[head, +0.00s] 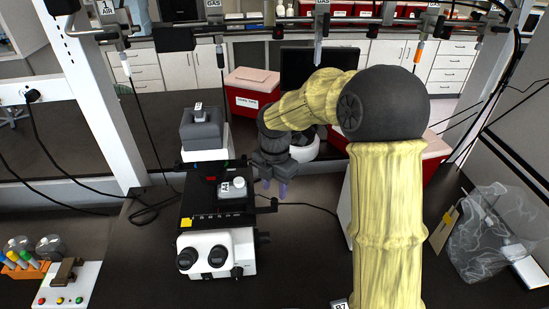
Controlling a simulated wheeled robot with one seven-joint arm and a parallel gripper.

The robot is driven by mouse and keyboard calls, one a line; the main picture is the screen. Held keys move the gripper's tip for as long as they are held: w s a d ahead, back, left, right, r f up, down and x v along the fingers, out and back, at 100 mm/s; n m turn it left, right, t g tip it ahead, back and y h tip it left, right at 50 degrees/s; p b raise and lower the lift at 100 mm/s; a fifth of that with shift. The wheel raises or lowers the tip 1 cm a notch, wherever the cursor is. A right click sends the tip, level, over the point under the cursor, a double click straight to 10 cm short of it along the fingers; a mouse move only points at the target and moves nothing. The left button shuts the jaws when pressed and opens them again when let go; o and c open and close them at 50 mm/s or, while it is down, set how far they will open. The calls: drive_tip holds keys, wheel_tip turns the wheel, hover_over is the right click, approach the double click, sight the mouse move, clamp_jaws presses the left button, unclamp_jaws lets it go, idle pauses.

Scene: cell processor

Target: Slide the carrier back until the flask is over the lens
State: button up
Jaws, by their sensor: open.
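A microscope with a white body (217,243) and two dark eyepieces stands on the dark bench at the centre left. On its black stage lies a small flask (237,185) with a pale cap and a white label. The carrier (211,193) looks like a dark plate around the flask; its edges are hard to make out against the stage. The lens cannot be seen. My gripper (274,187) points down just right of the flask, near the stage's right side. Its pale purple fingers are apart, with nothing visible between them. I cannot tell whether they touch the carrier.
A grey-topped lamp housing (200,131) rises behind the stage. A clear plastic bag (487,235) lies at the right. A small switch box (66,285) and orange tube rack (23,268) are at the left. Cables hang nearby.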

wheel_tip(320, 180, up, 12)
drive_tip(key=b, duration=0.1)
drive_tip(key=shift+f, duration=0.25)
drive_tip(key=m+p, duration=0.1)
drive_tip(key=m, duration=2.9)
drive_tip(key=shift+s+r, duration=0.1)
drive_tip(key=shift+r, duration=0.05)
